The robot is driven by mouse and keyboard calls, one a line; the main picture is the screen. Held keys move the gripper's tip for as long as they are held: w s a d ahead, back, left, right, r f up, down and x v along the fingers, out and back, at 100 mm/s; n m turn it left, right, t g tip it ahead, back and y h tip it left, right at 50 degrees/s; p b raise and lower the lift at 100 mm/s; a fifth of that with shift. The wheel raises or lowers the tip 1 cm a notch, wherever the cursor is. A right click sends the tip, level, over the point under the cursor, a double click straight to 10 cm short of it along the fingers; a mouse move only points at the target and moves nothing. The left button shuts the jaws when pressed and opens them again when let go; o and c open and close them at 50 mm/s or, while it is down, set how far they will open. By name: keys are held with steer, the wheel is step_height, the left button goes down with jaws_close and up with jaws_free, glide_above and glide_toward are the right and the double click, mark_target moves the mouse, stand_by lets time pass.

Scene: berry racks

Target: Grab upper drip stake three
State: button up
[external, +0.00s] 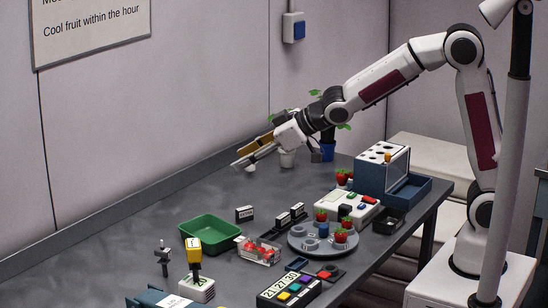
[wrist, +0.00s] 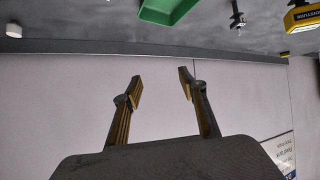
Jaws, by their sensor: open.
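My gripper (external: 247,154) is open and empty, raised over the back of the grey table near the wall. In the wrist view its two fingers (wrist: 160,82) stand apart with only the pale wall between them. No drip stake can be made out for certain, and no number three is legible on one. A blue rack (external: 370,177) with a white, holed top stands at the right of the table, an orange piece (external: 388,157) at one hole. A thin dark upright piece (external: 163,258) stands at the front left; a similar piece (wrist: 237,18) shows in the wrist view.
A green tray (external: 186,229), a yellow-topped device (external: 194,250), a clear punnet of berries (external: 240,250) and a round grey plate (external: 297,246) with strawberries crowd the front. The back left table is clear.

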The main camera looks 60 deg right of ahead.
steer(key=w+a+f+n+y, duration=0.25)
steer(key=a+f, duration=0.25)
steer(key=a, duration=0.6)
steer(key=n+g+y, duration=0.1)
steer(key=n+y, duration=0.1)
steer(key=y, duration=0.2)
glide_above(163, 266)
steer(key=s+d, duration=0.2)
steer(key=d, duration=0.1)
step_height(163, 266, down, 6)
steer(key=shift+s+a, duration=0.1)
steer(key=shift+a, duration=0.05)
steer(key=shift+f, duration=2.95)
steer(key=shift+f+g, duration=0.1)
steer(key=shift+g, duration=0.2)
steer(key=shift+f, duration=0.5)
steer(key=shift+x, duration=2.5)
